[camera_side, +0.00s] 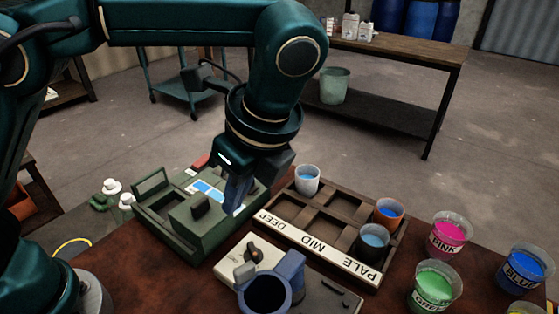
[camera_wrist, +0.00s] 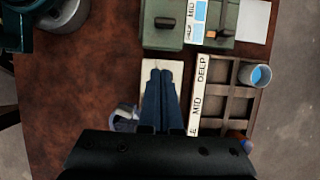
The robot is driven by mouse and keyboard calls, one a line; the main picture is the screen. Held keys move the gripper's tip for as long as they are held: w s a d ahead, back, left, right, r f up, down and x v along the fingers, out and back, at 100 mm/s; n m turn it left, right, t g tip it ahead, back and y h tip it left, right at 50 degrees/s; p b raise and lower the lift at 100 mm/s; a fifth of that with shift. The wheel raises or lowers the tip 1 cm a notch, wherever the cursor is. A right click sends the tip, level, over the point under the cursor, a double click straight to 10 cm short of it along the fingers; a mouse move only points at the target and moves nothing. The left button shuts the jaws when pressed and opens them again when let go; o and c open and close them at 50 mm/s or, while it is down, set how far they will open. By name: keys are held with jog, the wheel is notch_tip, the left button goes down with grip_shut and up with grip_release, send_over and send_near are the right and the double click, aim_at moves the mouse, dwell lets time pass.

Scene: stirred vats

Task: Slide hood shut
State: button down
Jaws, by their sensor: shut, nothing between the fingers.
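The hood (camera_side: 198,222) is a green block with a dark handle (camera_side: 200,204), on the green instrument (camera_side: 168,238). An open recess shows to the hood's left in the side view, and a blue-and-white panel (camera_side: 208,189) lies behind it. In the wrist view the handle (camera_wrist: 163,22) is at the top, ahead of my fingers. My gripper (camera_side: 233,208) points down, shut and empty, near the instrument's right side. In the wrist view my gripper (camera_wrist: 160,72) overlaps a pale plate and looks apart from the handle. Part of the panel is hidden behind my gripper.
A rack (camera_side: 258,232) marked DEEP, MID, PALE holds several cups. A stirrer (camera_side: 250,262) with a dark vessel (camera_side: 266,290) stands in front. Pink (camera_side: 447,235), green (camera_side: 433,287) and blue (camera_side: 523,268) tubs stand at right. White bottles (camera_side: 112,188) stand left of the instrument.

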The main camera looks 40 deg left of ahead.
aim_at(205, 218)
jog(key=x, duration=0.5)
jog(key=shift+a+f, duration=0.2)
jog(key=shift+f, duration=0.15)
jog(key=shift+a+r, duration=0.1)
jog(key=shift+a, duration=1.75)
jog(key=a, duration=1.1)
jog(key=shift+a, duration=0.4)
